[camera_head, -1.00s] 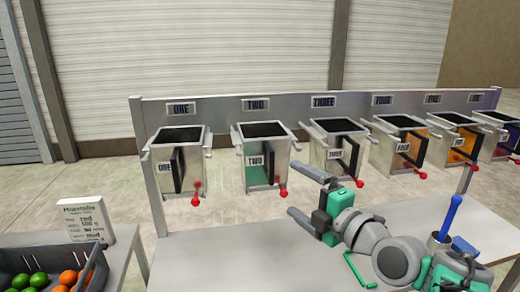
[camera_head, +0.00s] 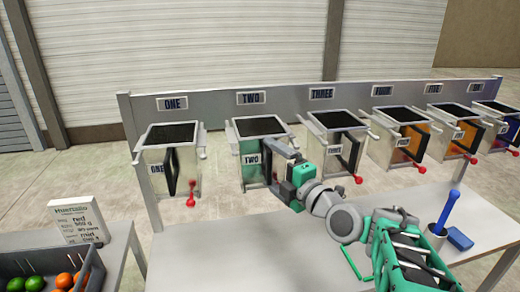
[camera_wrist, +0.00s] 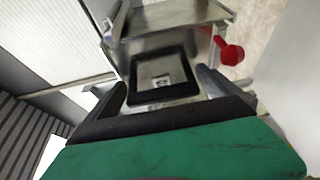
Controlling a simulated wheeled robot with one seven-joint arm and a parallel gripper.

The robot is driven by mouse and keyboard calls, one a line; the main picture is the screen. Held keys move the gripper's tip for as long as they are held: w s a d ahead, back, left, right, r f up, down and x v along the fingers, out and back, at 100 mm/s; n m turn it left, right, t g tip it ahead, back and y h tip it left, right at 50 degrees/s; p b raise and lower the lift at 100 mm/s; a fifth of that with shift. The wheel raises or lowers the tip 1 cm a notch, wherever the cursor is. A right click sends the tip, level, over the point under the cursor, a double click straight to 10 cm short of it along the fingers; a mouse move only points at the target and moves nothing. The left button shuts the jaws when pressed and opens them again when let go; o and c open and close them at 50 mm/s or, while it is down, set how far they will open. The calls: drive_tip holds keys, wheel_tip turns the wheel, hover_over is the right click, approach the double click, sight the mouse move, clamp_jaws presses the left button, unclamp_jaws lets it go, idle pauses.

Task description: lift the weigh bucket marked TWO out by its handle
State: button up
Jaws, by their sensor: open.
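The weigh bucket marked TWO (camera_head: 250,131) hangs second from the left in the rack, a metal box with a green-tinted side and a black open top. Its black handle is mostly behind my gripper in the head view. In the wrist view the handle, a black square frame (camera_wrist: 138,97), stands out from the bucket's metal front (camera_wrist: 165,48) with a small plate showing through it. My gripper (camera_head: 272,166) is open at the bucket's front. In the wrist view its fingers (camera_wrist: 163,88) lie either side of the frame; I cannot tell whether they touch it.
Bucket ONE (camera_head: 155,140) hangs to the left, bucket THREE (camera_head: 338,122) to the right, with more beyond. A red knob (camera_wrist: 231,54) is close to my right finger. A white table (camera_head: 210,245) stands below; a blue-handled tool (camera_head: 449,210) and a fruit crate (camera_head: 95,278) are farther off.

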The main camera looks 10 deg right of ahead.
drive_tip(key=c, duration=1.7)
drive_tip(key=shift+r, duration=0.1)
drive_tip(key=shift+c, duration=0.3)
